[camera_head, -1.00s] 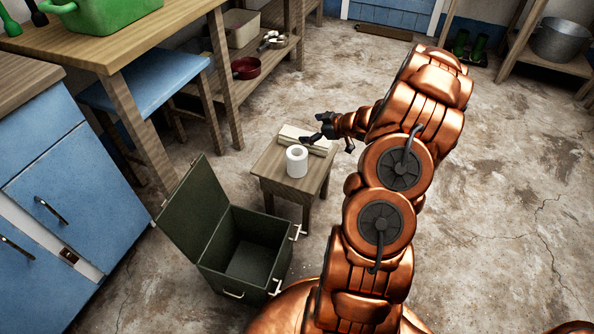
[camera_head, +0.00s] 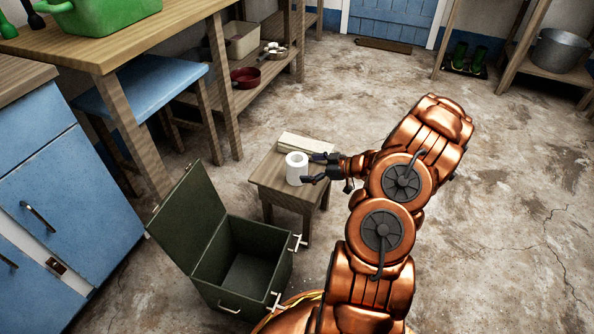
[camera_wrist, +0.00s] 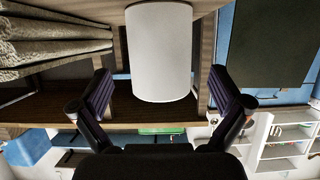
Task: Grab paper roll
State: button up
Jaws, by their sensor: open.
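The white paper roll (camera_head: 296,168) stands upright on a small wooden stool (camera_head: 268,180). In the wrist view the paper roll (camera_wrist: 161,50) fills the top middle, ahead of the fingers and roughly centred between them. My gripper (camera_head: 315,168) is just to the right of the roll in the head view, at about the height of the stool top, with fingers spread and pointing at it. In the wrist view my gripper (camera_wrist: 162,95) is open and empty, one finger on each side. I cannot tell whether a finger touches the roll.
A pale block (camera_head: 308,145) lies on the stool behind the roll. An open dark green box (camera_head: 215,287) stands on the floor in front of the stool. A table (camera_head: 125,50) and a blue-topped bench (camera_head: 150,85) stand to the left.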

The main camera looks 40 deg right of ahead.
jog(key=shift+b+x, duration=1.1)
jog(key=shift+x, duration=1.25)
jog(key=shift+w+r, duration=0.1)
jog(key=shift+r, duration=0.1)
jog(key=c, duration=1.2)
